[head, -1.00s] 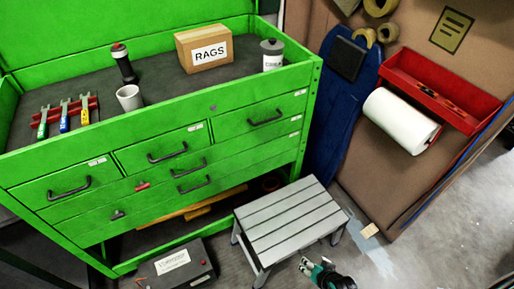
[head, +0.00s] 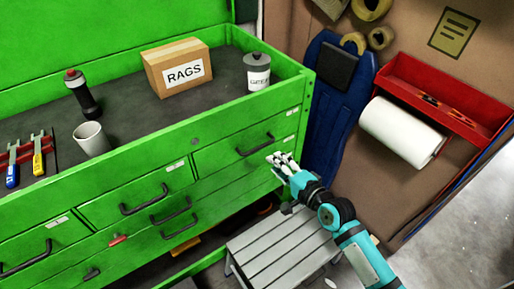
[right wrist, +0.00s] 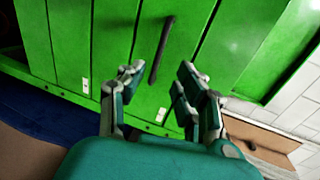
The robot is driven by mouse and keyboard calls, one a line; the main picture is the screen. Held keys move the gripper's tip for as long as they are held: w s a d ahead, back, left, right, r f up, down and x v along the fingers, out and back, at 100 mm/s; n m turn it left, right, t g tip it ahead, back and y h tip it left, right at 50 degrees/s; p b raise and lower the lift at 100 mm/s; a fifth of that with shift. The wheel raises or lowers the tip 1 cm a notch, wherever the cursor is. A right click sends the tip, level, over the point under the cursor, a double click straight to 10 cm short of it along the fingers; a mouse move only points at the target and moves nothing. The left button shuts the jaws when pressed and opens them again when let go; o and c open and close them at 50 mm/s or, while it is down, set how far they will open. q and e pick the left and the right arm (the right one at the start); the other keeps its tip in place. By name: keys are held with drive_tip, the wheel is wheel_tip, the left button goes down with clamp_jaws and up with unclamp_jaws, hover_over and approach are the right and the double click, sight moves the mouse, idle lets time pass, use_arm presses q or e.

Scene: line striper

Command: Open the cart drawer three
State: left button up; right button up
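The green cart (head: 215,130) has a top row of three drawers, all shut. The right-hand drawer of that row (head: 225,157) has a dark bar handle (head: 255,146). Its small label is too small to read. My right gripper (head: 281,160) is just in front of this drawer, right of and slightly below the handle, apart from it. In the right wrist view the fingers (right wrist: 162,78) are spread and empty, and the handle (right wrist: 160,50) shows beyond them, between their lines. My left gripper is out of view.
A grey step stool (head: 280,250) stands on the floor below my right forearm. A rags box (head: 178,68), a grey can (head: 257,73), a cup (head: 90,138) and a dark flask (head: 82,95) stand on the cart top. A paper roll (head: 402,132) hangs at the right.

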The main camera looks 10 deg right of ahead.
sight(257, 149)
drive_tip(key=x, duration=0.6)
drive_tip(key=shift+w, duration=0.1)
drive_tip(key=x, duration=0.3)
drive_tip(key=shift+w+a+f, duration=0.1)
drive_tip(key=shift+w+a, duration=0.05)
drive_tip(key=shift+w, duration=0.15)
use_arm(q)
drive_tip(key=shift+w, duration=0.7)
use_arm(e)
drive_tip(key=shift+w+a+f, duration=0.1)
drive_tip(key=shift+w+a, duration=0.1)
drive_tip(key=shift+w, duration=0.25)
clamp_jaws()
